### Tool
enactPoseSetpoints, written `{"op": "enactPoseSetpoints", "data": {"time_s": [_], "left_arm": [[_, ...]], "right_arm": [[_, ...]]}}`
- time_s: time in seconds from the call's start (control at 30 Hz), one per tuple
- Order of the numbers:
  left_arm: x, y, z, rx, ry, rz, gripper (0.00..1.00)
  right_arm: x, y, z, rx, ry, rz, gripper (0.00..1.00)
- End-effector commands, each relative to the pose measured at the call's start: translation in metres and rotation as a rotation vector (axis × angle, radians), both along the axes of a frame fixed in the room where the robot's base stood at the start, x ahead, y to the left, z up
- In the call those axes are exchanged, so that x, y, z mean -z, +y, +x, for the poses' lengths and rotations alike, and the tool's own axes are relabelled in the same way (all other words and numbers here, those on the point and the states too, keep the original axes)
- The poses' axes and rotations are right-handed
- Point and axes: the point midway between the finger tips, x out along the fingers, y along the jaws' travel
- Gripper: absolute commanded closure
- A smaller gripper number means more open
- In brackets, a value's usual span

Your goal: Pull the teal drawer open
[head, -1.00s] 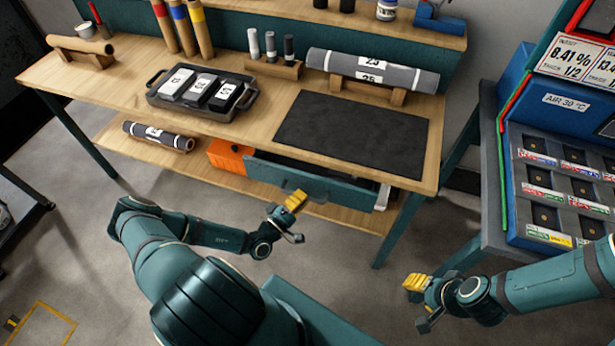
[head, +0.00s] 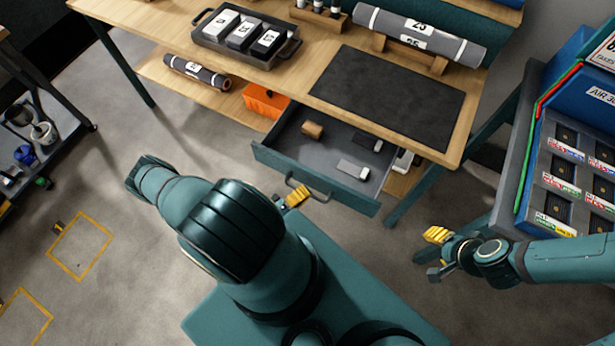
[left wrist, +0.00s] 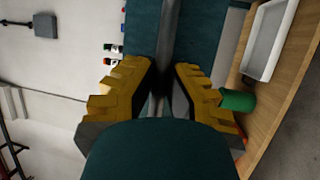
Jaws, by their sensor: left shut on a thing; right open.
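The teal drawer (head: 345,191) stands well out from under the workbench in the head view. Its grey inside shows a small brown roll or block (head: 312,130) and two small items, one white (head: 353,169) and one grey-white (head: 367,142). The drawer's bar handle (head: 306,188) is on its front. My left gripper (head: 296,197) is at the handle; its yellow fingers (left wrist: 160,90) are shut on the bar in the left wrist view. My own arm hides part of the gripper in the head view. My right gripper (head: 436,250) is open and empty, right of the drawer front.
The workbench (head: 310,55) holds a black mat (head: 388,97), a tray of boxes (head: 243,35) and a grey roll on a stand (head: 420,33). An orange box (head: 265,101) is on the lower shelf beside the drawer. A blue cabinet (head: 575,150) stands right.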

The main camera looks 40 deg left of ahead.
Motion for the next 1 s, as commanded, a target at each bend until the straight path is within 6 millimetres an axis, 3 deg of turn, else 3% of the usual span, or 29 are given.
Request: {"op": "enactPoseSetpoints", "data": {"time_s": [0.27, 0.3, 0.37, 0.4, 0.77, 1.0], "left_arm": [[-0.001, -0.002, 0.0, 0.003, -0.004, -0.003, 1.0], [-0.001, -0.002, 0.0, 0.003, -0.004, -0.003, 0.8], [-0.001, -0.001, 0.0, 0.003, -0.003, -0.003, 0.59], [-0.001, -0.001, 0.0, 0.002, -0.002, -0.003, 0.57], [0.001, 0.001, -0.004, -0.001, 0.001, 0.0, 0.57], [0.008, 0.007, -0.041, -0.001, 0.003, 0.001, 0.57]], "right_arm": [[0.0, 0.0, 0.0, 0.0, 0.0, 0.0, 0.53], [0.0, 0.0, 0.0, 0.0, 0.0, 0.0, 0.53], [0.0, 0.0, 0.0, 0.0, 0.0, 0.0, 0.53], [0.0, 0.0, 0.0, 0.0, 0.0, 0.0, 0.53], [0.0, 0.0, 0.0, 0.0, 0.0, 0.0, 0.53], [0.0, 0.0, 0.0, 0.0, 0.0, 0.0, 0.53]]}}
